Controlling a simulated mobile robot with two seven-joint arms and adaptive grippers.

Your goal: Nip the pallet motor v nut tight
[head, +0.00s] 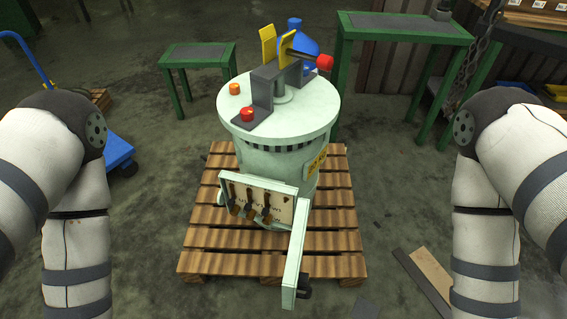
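A pale green drum-shaped machine (245,160) stands upright on a wooden pallet (228,264). On its round lid (315,112) sits a dark grey bracket (264,88) with yellow plates (268,45), a blue motor-like part (300,40) and a red-ended dark rod (324,63). An orange knob (235,89) and a red knob (247,114) are on the lid's left side. I cannot pick out which small part is the v nut. Both my arms reach down at the picture's sides, apart from the machine. Neither gripper is in view.
An open panel box (258,204) with several hanging tools and a pale post (294,258) stand at the machine's front. Green tables (405,28) (198,54) are behind. A blue cart (118,150) is left. Loose boards (430,275) lie right of the pallet.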

